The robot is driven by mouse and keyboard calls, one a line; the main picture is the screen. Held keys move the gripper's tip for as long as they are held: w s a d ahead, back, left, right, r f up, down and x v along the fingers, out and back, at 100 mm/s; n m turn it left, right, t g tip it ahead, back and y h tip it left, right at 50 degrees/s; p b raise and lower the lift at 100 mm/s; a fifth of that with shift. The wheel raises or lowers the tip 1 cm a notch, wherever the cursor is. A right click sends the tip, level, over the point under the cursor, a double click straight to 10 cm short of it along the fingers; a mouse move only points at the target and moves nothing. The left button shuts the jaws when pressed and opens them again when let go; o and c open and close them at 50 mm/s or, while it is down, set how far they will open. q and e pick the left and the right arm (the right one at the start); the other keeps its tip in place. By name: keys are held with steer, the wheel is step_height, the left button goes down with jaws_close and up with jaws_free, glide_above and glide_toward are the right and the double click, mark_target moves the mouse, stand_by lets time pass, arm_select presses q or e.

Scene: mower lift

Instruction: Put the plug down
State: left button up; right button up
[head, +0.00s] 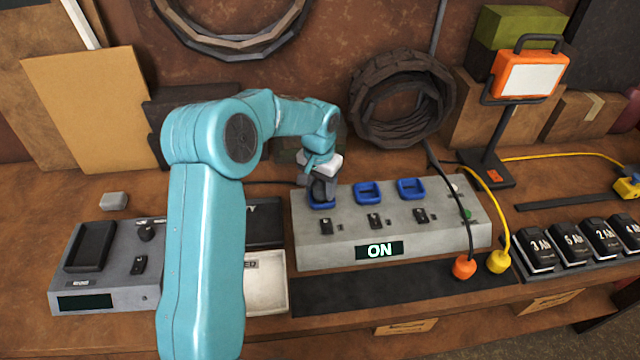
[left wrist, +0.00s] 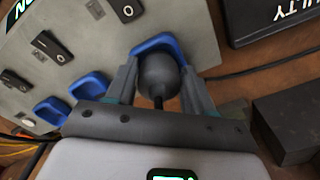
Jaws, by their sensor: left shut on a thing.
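My left gripper (head: 321,182) is shut on a dark grey rounded plug (left wrist: 158,76), which shows between its two fingers in the left wrist view. The plug is at the leftmost blue socket (head: 320,203) of the grey power box (head: 430,240). The gripper hides most of this socket in the head view. I cannot tell whether the plug is seated in it. Two other blue sockets, at the middle (head: 367,193) and the right (head: 411,188), are empty. The box display (head: 380,250) reads ON. My right gripper is not in view.
An orange plug (head: 464,267) and a yellow plug (head: 499,262) lie by the box's right end. A grey charger (head: 110,275) and a white tray (head: 268,300) stand left. Several batteries (head: 537,250) and an orange work lamp (head: 528,75) stand right. A black mat lies in front.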

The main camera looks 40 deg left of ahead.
mark_target(319, 187)
arm_select(q)
steer(key=shift+f+b, duration=0.35)
steer(key=shift+f, duration=0.05)
steer(key=o, duration=1.2)
steer(key=shift+r, duration=0.1)
steer(key=r, duration=1.2)
steer(key=shift+s+r, duration=0.2)
steer(key=shift+r, duration=0.2)
steer(key=shift+d+f, duration=0.1)
